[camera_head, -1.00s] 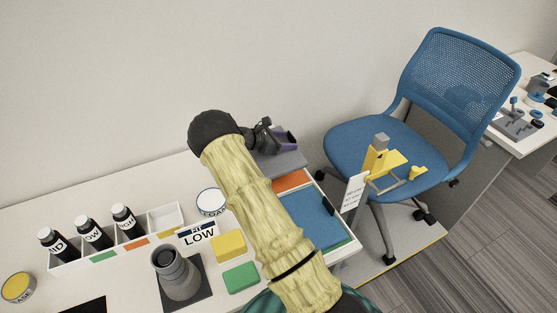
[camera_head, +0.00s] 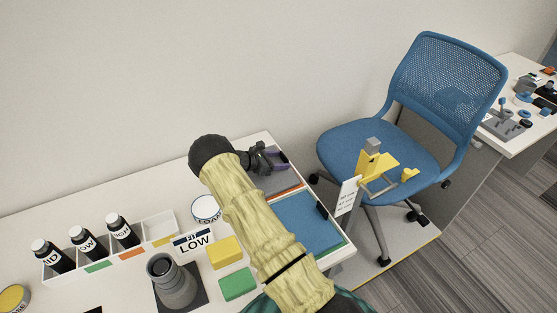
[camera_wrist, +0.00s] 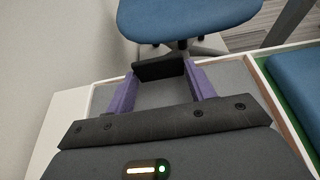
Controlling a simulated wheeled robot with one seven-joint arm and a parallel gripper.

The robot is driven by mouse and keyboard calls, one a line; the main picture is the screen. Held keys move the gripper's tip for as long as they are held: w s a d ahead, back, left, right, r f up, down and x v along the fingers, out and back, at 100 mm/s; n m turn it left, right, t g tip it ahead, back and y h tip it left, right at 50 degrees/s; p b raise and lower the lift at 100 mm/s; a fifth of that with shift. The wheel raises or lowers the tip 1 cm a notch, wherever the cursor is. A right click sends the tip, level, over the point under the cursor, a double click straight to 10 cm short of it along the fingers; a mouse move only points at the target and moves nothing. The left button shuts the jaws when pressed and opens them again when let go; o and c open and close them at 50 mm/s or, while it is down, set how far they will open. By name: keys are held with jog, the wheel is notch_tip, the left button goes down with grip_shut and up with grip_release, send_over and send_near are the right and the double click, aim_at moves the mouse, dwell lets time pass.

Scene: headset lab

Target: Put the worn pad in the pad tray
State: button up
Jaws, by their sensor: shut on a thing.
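My gripper (camera_head: 280,157) has purple fingers and is low over the grey surface beside the wall, at the far right of the white desk. In the wrist view, its fingers (camera_wrist: 160,80) are shut on a dark, flat piece (camera_wrist: 158,69), probably the worn pad. In the head view the held piece is hidden or too small to make out. A grey flat area (camera_head: 290,181) with an orange strip along its near edge lies below the gripper; I cannot tell whether this is the pad tray. Beside it is a blue panel (camera_head: 303,222) with a green edge.
A small black piece (camera_head: 322,210) sits on the blue panel's right edge. Yellow (camera_head: 225,252) and green (camera_head: 237,283) blocks, a grey cup (camera_head: 172,280) and a white rack (camera_head: 160,226) with bottles stand nearer. A blue chair (camera_head: 385,150) stands past the desk's right edge.

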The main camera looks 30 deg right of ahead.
jog(key=o, duration=1)
jog(key=b+v, duration=0.2)
jog(key=v, duration=1)
jog(key=shift+a, duration=0.1)
jog(key=shift+f, duration=0.1)
